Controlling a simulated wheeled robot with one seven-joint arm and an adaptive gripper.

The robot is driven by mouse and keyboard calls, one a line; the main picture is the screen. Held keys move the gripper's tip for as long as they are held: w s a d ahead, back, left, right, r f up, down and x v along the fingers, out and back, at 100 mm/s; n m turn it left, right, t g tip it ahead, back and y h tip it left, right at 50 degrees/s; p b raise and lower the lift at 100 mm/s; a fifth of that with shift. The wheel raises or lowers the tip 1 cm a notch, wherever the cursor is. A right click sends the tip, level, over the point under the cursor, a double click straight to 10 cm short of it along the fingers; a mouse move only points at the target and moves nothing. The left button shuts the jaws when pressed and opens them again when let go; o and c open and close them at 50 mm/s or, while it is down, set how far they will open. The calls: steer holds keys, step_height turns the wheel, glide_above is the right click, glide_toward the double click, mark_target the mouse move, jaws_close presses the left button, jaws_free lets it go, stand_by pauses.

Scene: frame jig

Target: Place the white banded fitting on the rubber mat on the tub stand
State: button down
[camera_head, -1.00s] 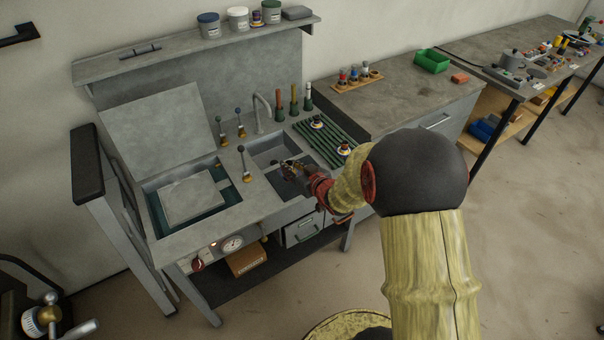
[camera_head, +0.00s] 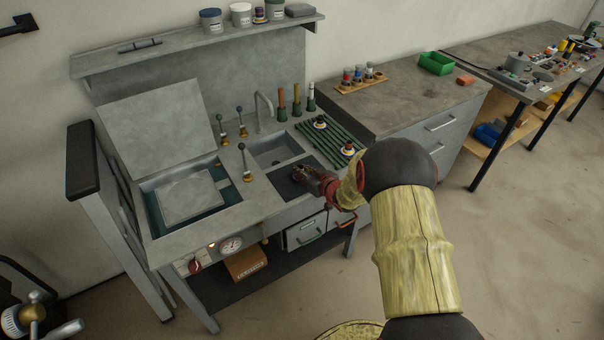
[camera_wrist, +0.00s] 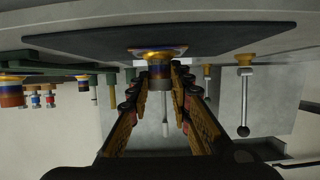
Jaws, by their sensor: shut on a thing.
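The dark rubber mat (camera_head: 284,188) lies on the stand's top in front of the small sink. In the wrist view, which looks upside down, the mat (camera_wrist: 215,36) spans the top. My gripper (camera_head: 299,172) is over the mat. The head view mostly hides this fitting behind my gripper.
A green slatted rack (camera_head: 329,140) right of the sink holds two similar fittings, one at the back (camera_head: 320,122) and one in front (camera_head: 347,149). Upright levers (camera_head: 245,162) stand left of the sink (camera_head: 275,150). Colour-handled tools (camera_head: 297,100) stand behind.

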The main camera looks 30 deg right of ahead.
steer(key=shift+r, duration=0.15)
steer(key=shift+f, duration=0.2)
steer(key=c, duration=1.6)
jaws_free()
